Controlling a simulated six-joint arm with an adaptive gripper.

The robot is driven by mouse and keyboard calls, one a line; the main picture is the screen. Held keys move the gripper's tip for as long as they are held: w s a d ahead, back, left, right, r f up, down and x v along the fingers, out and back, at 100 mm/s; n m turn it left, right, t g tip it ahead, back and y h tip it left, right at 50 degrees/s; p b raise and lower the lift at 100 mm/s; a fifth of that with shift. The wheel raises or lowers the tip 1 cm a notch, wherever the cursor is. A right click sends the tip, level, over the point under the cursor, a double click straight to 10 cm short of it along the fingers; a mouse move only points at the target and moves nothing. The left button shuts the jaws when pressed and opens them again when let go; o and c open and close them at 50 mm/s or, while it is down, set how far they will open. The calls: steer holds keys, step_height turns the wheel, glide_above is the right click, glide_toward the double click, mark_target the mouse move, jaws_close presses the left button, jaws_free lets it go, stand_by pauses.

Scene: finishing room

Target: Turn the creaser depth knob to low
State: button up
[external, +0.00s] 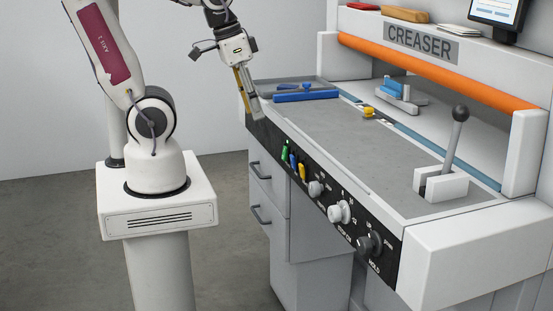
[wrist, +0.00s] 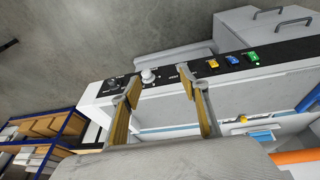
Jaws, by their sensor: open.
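The creaser's black front panel (external: 262,138) carries three round knobs. A small light knob (external: 316,188) is nearest the colored switches, a larger white knob (external: 340,212) is in the middle, and a dark knob (external: 370,245) is at the right. The wrist view shows the white knob (wrist: 148,76) and the dark knob (wrist: 113,86). My gripper (external: 249,93) is open and empty, at the panel's left end, apart from all knobs. Its fingers (wrist: 160,82) show in the wrist view.
Green (external: 285,150), blue (external: 293,161) and yellow (external: 302,170) switches sit left of the knobs. A lever (external: 455,137) stands on the right of the bed. A blue bar (external: 306,96) lies at the bed's left end. Drawer handles (external: 261,215) stick out below.

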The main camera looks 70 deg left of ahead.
steer(key=w+d+f+n+h, duration=0.1)
steer(key=w+d+f+h, duration=0.2)
steer(key=w+d+f, duration=0.95)
steer(key=t+y, duration=0.1)
steer(key=y, duration=0.6)
glide_toward(313, 184)
steer(key=x, duration=0.2)
steer(key=shift+f, duration=0.3)
steer(key=shift+w+f, duration=0.1)
steer(key=shift+f, duration=0.1)
steer(key=shift+x, duration=3.65)
steer(key=shift+a, duration=0.1)
